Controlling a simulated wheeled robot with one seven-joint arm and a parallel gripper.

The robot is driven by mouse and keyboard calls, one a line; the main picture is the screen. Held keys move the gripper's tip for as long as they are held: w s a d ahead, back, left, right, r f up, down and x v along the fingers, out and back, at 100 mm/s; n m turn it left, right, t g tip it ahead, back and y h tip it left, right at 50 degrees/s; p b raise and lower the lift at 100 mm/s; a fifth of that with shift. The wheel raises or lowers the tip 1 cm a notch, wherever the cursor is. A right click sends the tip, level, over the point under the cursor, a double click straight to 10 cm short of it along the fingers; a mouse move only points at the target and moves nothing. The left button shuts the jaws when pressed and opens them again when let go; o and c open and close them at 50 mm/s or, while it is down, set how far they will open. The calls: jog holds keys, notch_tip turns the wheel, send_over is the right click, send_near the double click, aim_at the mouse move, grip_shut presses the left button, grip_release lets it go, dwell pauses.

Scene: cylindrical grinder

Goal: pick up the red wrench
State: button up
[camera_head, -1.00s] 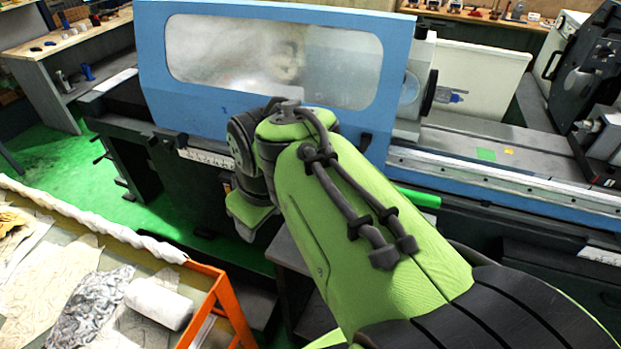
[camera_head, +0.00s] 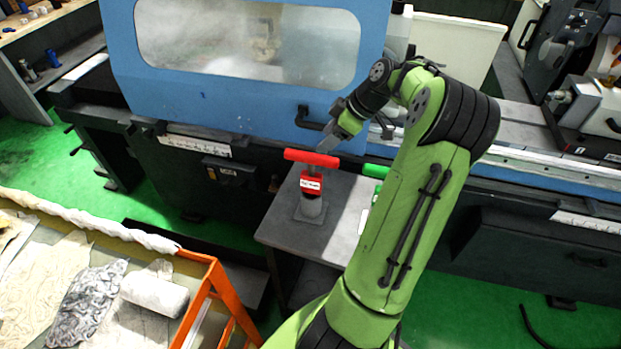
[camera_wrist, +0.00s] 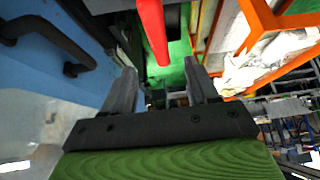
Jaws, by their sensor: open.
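The red wrench (camera_head: 312,158) has a T shape with a red crossbar handle. It stands upright in a grey holder (camera_head: 311,208) with a red label, on a grey table. My gripper (camera_head: 328,143) is open, just above and to the right of the crossbar's middle in the head view. In the wrist view, the red wrench's bar (camera_wrist: 152,32) runs down from the top edge, in line with the gap between the open fingers (camera_wrist: 158,82). Nothing is between the fingers that I can make out as held. The wrench's lower shaft is hidden in the holder.
A green handle (camera_head: 375,171) stands to the right, partly behind my arm. The blue machine door (camera_head: 215,100) with its dark handle (camera_head: 312,124) is close behind. The grey table (camera_head: 275,230) has bare room. An orange frame (camera_head: 212,280) stands at lower left.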

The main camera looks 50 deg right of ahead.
aim_at(314, 155)
jog(key=x, duration=0.6)
jog(key=shift+d, duration=0.25)
jog(key=x, duration=0.3)
jog(key=p+x, duration=0.1)
jog(key=x, duration=0.1)
jog(key=shift+s+a+f, duration=0.1)
jog(key=shift+s+a, duration=0.05)
jog(key=shift+s, duration=0.15)
jog(key=shift+w+f, duration=0.2)
jog(key=shift+f, duration=0.15)
jog(key=shift+s, duration=0.1)
jog(key=shift+c, duration=0.9)
grip_shut()
